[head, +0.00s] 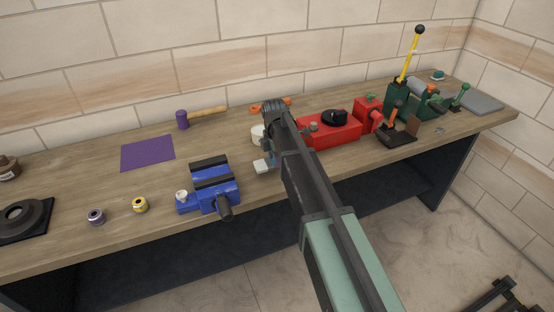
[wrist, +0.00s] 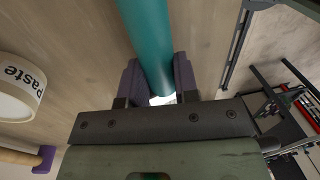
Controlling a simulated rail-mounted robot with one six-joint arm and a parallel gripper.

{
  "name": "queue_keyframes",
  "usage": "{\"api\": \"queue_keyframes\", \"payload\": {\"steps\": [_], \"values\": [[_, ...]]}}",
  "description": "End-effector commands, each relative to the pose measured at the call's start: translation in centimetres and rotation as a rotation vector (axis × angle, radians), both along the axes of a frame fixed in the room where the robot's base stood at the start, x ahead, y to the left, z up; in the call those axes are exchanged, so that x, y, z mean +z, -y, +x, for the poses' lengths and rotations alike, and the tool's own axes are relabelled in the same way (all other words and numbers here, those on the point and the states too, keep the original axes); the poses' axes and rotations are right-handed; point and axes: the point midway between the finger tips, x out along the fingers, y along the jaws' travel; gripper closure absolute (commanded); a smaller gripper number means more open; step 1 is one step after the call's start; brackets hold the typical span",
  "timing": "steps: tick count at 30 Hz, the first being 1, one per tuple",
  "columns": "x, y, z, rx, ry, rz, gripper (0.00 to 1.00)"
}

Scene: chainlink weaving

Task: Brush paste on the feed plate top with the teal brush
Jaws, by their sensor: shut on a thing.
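My gripper (wrist: 158,80) is shut on the teal brush (wrist: 148,40). In the wrist view its round teal handle runs between the two dark fingers and out of the top edge; its bristles cannot be made out. In the head view my arm hides most of the gripper and the brush. The white paste pot (wrist: 18,88) stands to the left of the fingers in the wrist view. In the head view it is the white pot (head: 258,134), partly covered by my arm. I cannot tell for sure which part is the feed plate.
A blue vise (head: 213,186) stands at the bench front, left of my arm. A red machine (head: 333,133) and green presses stand to the right. A purple mat (head: 147,153), a mallet (head: 183,119) and two small spools (head: 140,205) lie left. Bare bench (head: 70,178) shows at left.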

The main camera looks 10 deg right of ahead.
Motion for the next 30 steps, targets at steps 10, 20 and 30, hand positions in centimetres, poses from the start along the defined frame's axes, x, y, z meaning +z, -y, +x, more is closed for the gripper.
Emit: {"api": "queue_keyframes", "payload": {"steps": [10,20,30], "values": [[13.2,0.0,0.0,0.000,0.000,0.000,0.99],[17.5,0.0,0.0,0.000,0.000,0.000,0.99],[17.2,0.0,0.0,0.000,0.000,0.000,0.90]]}}
